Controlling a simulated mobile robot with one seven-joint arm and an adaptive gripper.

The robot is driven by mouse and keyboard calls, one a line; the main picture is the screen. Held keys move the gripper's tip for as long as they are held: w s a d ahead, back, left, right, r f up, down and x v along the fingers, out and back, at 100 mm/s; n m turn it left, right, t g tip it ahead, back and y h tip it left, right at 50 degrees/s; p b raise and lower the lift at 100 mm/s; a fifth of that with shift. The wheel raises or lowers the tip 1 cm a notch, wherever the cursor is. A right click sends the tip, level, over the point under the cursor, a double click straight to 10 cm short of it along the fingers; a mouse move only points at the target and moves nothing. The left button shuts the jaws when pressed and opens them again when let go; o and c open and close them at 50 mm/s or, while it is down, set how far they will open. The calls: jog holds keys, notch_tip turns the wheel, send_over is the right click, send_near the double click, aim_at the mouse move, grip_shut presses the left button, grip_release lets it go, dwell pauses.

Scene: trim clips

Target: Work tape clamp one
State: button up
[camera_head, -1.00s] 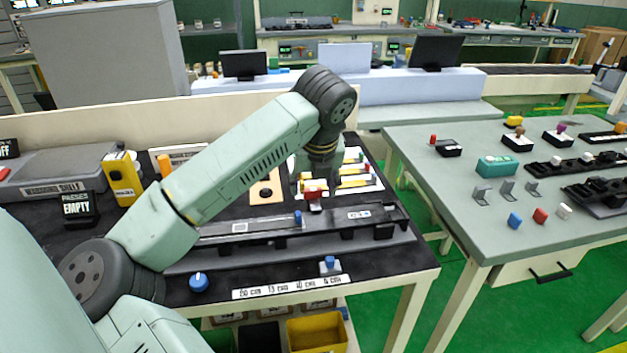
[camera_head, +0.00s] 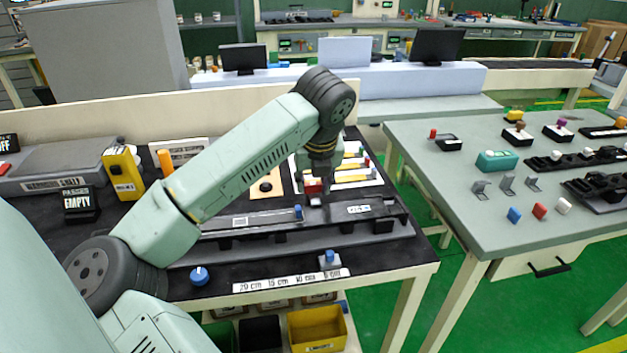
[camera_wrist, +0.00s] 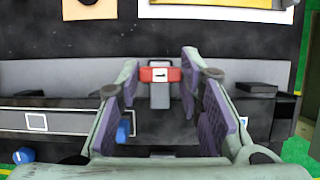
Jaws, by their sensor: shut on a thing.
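The tape clamp is a red block with a white label bearing a dark mark, on a grey upright post; it shows in the wrist view (camera_wrist: 160,74) and in the head view (camera_head: 313,187). It stands at the back edge of the long dark fixture (camera_head: 270,240). My gripper (camera_wrist: 160,80) is shut on the red block, with one finger on each side of it. In the head view my gripper (camera_head: 316,180) comes down on the clamp from above and partly hides it. The label is too small to read surely.
A blue peg (camera_head: 298,212) stands on the fixture left of the clamp. A blue knob (camera_head: 200,276) and a small blue-topped block (camera_head: 329,258) are near the front edge, by a length strip (camera_head: 290,282). A board with yellow strips (camera_head: 352,170) lies behind.

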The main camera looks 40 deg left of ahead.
jog(key=shift+c, duration=1.1)
